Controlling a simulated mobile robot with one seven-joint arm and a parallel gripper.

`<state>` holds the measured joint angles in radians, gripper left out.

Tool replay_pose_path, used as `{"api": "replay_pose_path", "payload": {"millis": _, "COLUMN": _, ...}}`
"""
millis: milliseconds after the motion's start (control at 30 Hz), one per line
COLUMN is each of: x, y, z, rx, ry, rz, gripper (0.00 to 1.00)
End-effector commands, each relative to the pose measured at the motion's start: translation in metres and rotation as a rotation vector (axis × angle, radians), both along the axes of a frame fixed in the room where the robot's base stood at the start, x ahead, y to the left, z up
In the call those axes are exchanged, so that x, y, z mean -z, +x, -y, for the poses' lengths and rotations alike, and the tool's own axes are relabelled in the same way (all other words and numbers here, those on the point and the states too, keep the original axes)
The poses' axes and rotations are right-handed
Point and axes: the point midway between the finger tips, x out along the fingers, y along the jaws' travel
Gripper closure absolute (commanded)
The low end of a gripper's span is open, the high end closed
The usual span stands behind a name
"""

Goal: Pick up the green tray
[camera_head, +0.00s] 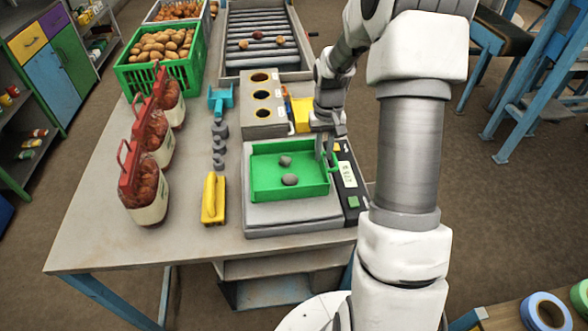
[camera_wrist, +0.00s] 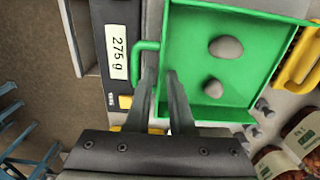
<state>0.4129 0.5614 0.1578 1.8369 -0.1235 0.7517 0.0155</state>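The green tray (camera_head: 262,190) is a shallow open box sitting level on the grey plate of a weighing scale (camera_head: 290,217). Two grey stones (camera_head: 290,180) lie in it. In the wrist view, the tray (camera_wrist: 190,75) has a loop handle (camera_wrist: 139,62) on its side. My gripper (camera_head: 325,152) points down at the tray's right side, by that handle. In the wrist view, my gripper (camera_wrist: 161,75) has its fingers apart, with a narrow gap, one on each side of the tray's edge. Whether either finger touches the tray cannot be told.
The scale display (camera_wrist: 119,58) reads 275 g. A yellow-handled tool (camera_head: 213,198) and several grey weights (camera_head: 219,145) lie left of the scale. Behind stands a block with three holes (camera_head: 262,95). Red-topped potato bags (camera_head: 147,190) and a green potato crate (camera_head: 190,74) stand farther left.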

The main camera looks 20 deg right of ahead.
Motion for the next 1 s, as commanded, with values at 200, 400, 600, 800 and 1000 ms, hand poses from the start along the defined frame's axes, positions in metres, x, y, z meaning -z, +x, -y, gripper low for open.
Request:
{"api": "replay_pose_path", "payload": {"millis": 200, "x": 0.032, "y": -0.001, "z": 0.000, "rx": 0.001, "ry": 0.002, "rz": -0.005, "gripper": 0.79}}
{"api": "replay_pose_path", "payload": {"millis": 400, "x": 0.042, "y": -0.001, "z": 0.000, "rx": 0.000, "ry": 0.001, "rz": -0.002, "gripper": 0.79}}
{"api": "replay_pose_path", "payload": {"millis": 600, "x": 0.042, "y": -0.001, "z": 0.000, "rx": 0.000, "ry": 0.000, "rz": -0.001, "gripper": 0.84}}
{"api": "replay_pose_path", "payload": {"millis": 800, "x": 0.042, "y": -0.001, "z": 0.000, "rx": 0.000, "ry": 0.001, "rz": -0.001, "gripper": 1.00}}
{"api": "replay_pose_path", "payload": {"millis": 1000, "x": 0.041, "y": -0.001, "z": 0.000, "rx": 0.000, "ry": 0.001, "rz": -0.001, "gripper": 1.00}}
